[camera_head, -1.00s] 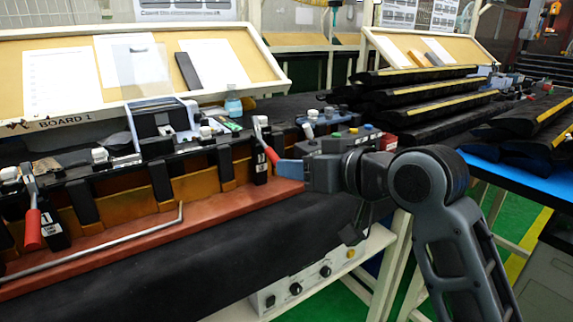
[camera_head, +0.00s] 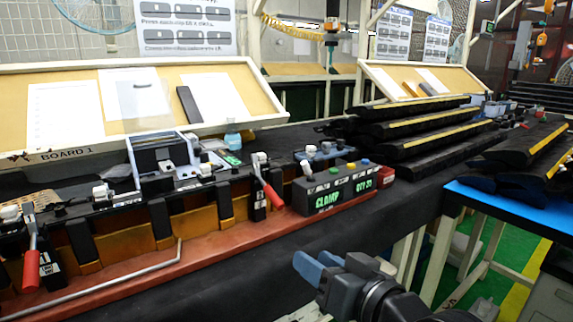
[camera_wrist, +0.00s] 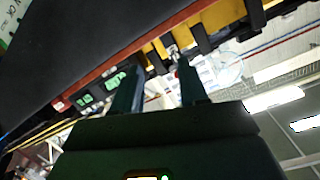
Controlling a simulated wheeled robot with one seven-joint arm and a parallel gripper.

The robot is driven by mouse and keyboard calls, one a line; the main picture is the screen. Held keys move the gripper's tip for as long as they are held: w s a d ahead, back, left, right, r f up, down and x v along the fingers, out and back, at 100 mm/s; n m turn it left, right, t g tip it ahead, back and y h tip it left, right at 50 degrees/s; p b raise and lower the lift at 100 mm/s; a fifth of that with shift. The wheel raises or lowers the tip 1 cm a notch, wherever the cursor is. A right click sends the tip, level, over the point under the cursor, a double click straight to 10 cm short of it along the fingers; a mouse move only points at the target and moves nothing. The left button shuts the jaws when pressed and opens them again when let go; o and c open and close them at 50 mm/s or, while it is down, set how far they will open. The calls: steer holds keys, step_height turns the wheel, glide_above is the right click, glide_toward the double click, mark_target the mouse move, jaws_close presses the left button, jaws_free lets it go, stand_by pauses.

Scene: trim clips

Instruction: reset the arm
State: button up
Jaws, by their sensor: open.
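My gripper (camera_head: 316,268) is at the lower middle of the head view, its two blue fingers apart with nothing between them. It is in front of the bench edge, clear of the fixture. In the wrist view my gripper (camera_wrist: 160,88) shows two dark fingers spread apart, with the fixture and ceiling beyond, tilted. The trim fixture (camera_head: 200,228) with its red base bar lies along the bench. It carries two red-handled toggle clamps, one at the far left (camera_head: 31,265) and one near the middle (camera_head: 268,185). The control box (camera_head: 335,190) reads CLAMP and QTY 33 in green.
Dark trim parts with yellow stripes lie stacked (camera_head: 420,125) behind, and more lie on the blue-topped table (camera_head: 510,207) at right. A slanted board (camera_head: 60,157) with papers stands at the back. The black bench front (camera_head: 260,270) near my gripper is bare.

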steer(key=s+d+f+m+t+h+p, duration=0.1)
steer(key=s+d+f+m+h+p, duration=0.25)
steer(key=s, duration=0.75)
steer(key=s+d+f+m+t+h+b, duration=0.1)
steer(key=s+d+f+h, duration=0.2)
steer(key=s+d+f, duration=0.5)
steer(key=s+d+r+p, duration=0.1)
steer(key=s+r, duration=0.1)
steer(key=s, duration=0.5)
steer(key=s+d+r+n+h+p, duration=0.1)
steer(key=s+d+r, duration=0.1)
steer(key=s, duration=0.6)
steer(key=s+d+r+n+h+p, duration=0.1)
steer(key=s+r, duration=0.3)
steer(key=s, duration=0.3)
steer(key=shift+s+d+r+g, duration=0.2)
steer(key=shift+d+g, duration=0.1)
